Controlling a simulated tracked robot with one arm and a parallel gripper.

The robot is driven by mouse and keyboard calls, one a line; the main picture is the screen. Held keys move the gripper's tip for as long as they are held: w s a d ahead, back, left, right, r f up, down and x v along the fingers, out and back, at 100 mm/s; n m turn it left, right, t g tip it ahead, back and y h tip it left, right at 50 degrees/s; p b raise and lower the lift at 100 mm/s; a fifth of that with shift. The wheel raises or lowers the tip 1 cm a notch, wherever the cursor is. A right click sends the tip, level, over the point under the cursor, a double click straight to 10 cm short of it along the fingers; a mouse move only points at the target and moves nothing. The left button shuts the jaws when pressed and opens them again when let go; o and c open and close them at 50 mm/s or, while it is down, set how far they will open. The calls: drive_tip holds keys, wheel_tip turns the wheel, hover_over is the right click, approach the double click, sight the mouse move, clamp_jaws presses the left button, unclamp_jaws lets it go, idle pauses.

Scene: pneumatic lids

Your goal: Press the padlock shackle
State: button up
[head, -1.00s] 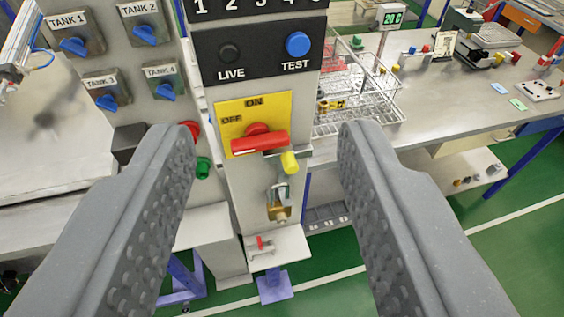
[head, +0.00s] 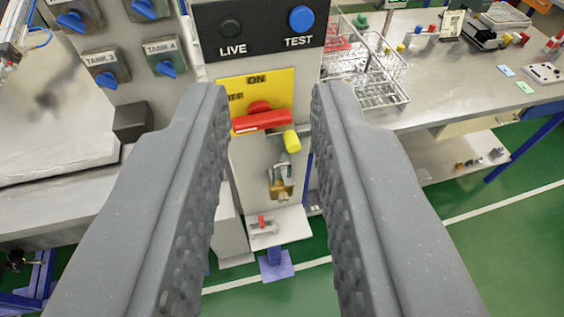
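A brass padlock (head: 282,191) with a silver shackle (head: 280,172) hangs on the front of the grey column, below the red rotary handle (head: 262,122) on its yellow ON/OFF plate (head: 240,91). A yellow-tipped lever (head: 292,141) sticks out just above the shackle. My gripper (head: 269,92) is open and empty. Its two grey fingers stand either side of the column in the picture, with the padlock showing between them. Whether the shackle is fully seated I cannot tell.
A small shelf (head: 285,232) with a red-handled part sits under the padlock. Blue TEST (head: 301,19) and black LIVE buttons are above. The tank knob panel (head: 125,35) is left; a bench with a wire basket (head: 385,88) is right.

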drive_tip(key=shift+g, duration=0.7)
drive_tip(key=w+d+f+p, duration=0.1)
drive_tip(key=w+f, duration=0.1)
drive_tip(key=w+d+f+p, duration=0.1)
drive_tip(key=w+f, duration=0.1)
drive_tip(key=w, duration=0.1)
drive_tip(key=w+d+f+p, duration=0.1)
drive_tip(key=w+f+p, duration=0.1)
drive_tip(key=shift+w+f, duration=0.15)
clamp_jaws()
drive_tip(key=w+f+n+g+y+p, duration=0.1)
drive_tip(key=w+f+p, duration=0.2)
drive_tip(key=f, duration=0.8)
drive_tip(key=w+f+n+g+p, duration=0.2)
drive_tip(key=w+f+p, duration=0.2)
drive_tip(key=f, duration=0.7)
drive_tip(key=shift+a+f+y+p, duration=0.2)
drive_tip(key=shift+f+y+p, duration=0.2)
drive_tip(key=shift+p, duration=0.55)
